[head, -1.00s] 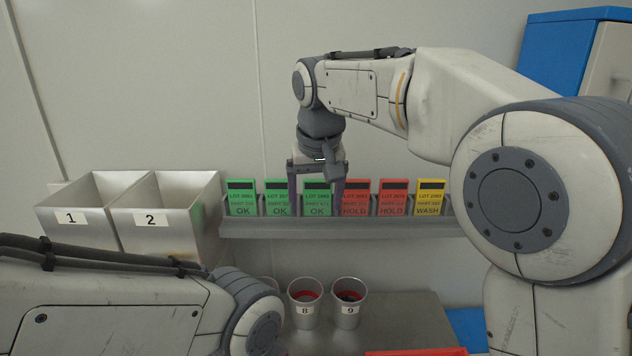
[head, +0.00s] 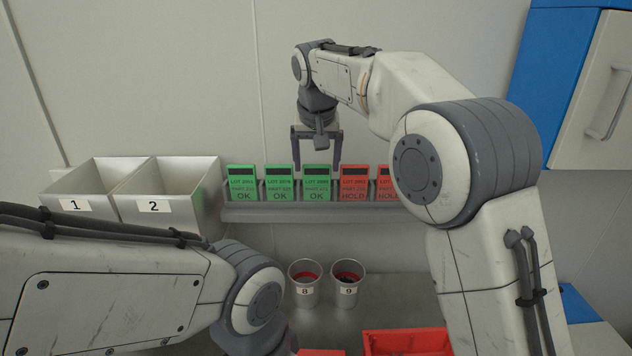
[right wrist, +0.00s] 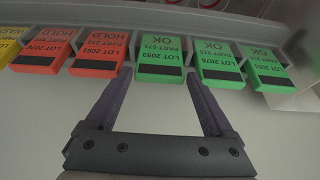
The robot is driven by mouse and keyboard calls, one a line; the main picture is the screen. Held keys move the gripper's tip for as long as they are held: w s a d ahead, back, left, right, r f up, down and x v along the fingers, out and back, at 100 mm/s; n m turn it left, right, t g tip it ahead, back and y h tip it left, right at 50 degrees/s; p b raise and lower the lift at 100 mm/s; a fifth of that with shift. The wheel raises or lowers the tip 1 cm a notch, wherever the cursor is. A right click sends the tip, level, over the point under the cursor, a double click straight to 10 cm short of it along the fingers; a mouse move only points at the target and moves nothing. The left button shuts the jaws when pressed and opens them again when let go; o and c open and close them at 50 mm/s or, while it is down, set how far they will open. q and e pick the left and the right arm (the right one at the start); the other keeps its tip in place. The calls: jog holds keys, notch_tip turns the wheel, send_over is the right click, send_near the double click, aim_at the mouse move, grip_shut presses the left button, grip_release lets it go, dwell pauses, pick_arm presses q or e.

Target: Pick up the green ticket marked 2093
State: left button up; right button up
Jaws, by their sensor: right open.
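The green ticket marked 2093 (right wrist: 160,60) stands in the rack row, upside down in the right wrist view. In the head view it is the third green ticket (head: 317,187), marked OK. My right gripper (right wrist: 158,76) is open and empty, its two fingers pointing toward this ticket, one on each side in the picture. In the head view the right gripper (head: 317,170) hangs at the ticket's upper edge. I cannot tell whether the fingers are beside it or short of it. My left arm shows at lower left, but its gripper is out of view.
Green ticket 2076 (right wrist: 218,62) and red HOLD ticket 2051 (right wrist: 98,57) stand close on either side. The rack (head: 270,214) runs along the wall. Bins 1 (head: 75,205) and 2 (head: 153,205) are at left. Cups 8 (head: 304,290) and 9 (head: 347,290) stand below.

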aim_at(317, 166)
jog(key=shift+x, duration=1.5)
jog(key=c, duration=1)
jog(key=shift+r, duration=0.1)
